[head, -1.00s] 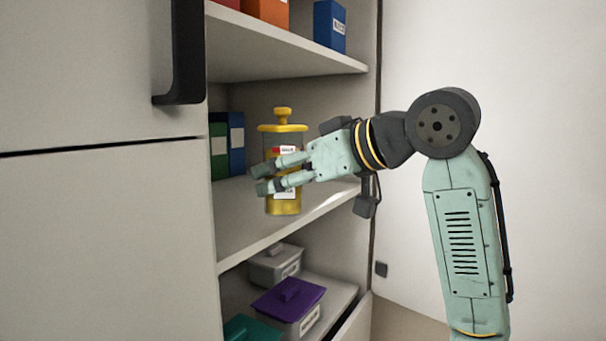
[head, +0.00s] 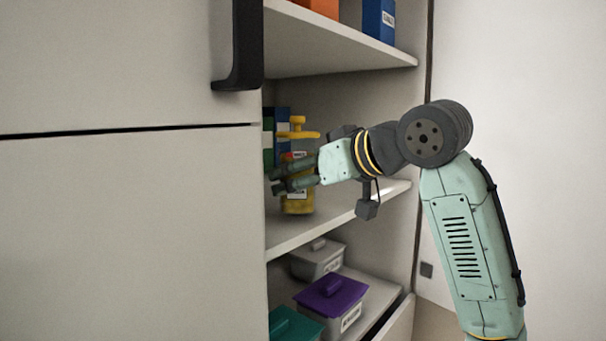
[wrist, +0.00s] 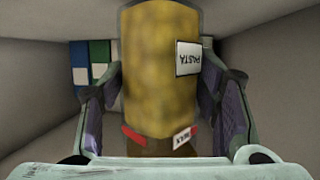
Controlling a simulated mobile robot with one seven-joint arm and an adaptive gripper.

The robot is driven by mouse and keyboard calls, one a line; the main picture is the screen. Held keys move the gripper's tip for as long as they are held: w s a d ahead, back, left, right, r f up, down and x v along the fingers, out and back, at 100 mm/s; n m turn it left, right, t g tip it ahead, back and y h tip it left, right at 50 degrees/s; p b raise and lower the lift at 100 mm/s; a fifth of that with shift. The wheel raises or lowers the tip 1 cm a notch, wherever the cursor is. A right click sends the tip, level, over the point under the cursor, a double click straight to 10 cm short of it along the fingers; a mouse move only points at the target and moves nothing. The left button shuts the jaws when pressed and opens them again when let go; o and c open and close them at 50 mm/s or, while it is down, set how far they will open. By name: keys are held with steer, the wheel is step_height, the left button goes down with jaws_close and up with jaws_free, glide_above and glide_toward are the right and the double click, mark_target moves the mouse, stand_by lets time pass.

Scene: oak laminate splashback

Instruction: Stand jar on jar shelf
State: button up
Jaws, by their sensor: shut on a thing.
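My gripper (head: 294,179) is shut around the jar's middle, reaching in from the right. In the wrist view the jar (wrist: 160,70) fills the space between both fingers, and a label reading PASTA shows. I cannot tell whether the jar's base touches the shelf.
Green and blue boxes (head: 282,128) stand behind the jar on the same shelf. Orange and blue boxes (head: 378,18) are on the shelf above. Lidded bins, one purple-lidded (head: 331,294), sit below. A cupboard door with a black handle (head: 238,50) is at the left.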

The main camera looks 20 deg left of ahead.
steer(key=shift+f+b, duration=0.4)
steer(key=shift+f, duration=0.25)
stand_by(0.4)
steer(key=o, duration=1.5)
steer(key=shift+c, duration=0.2)
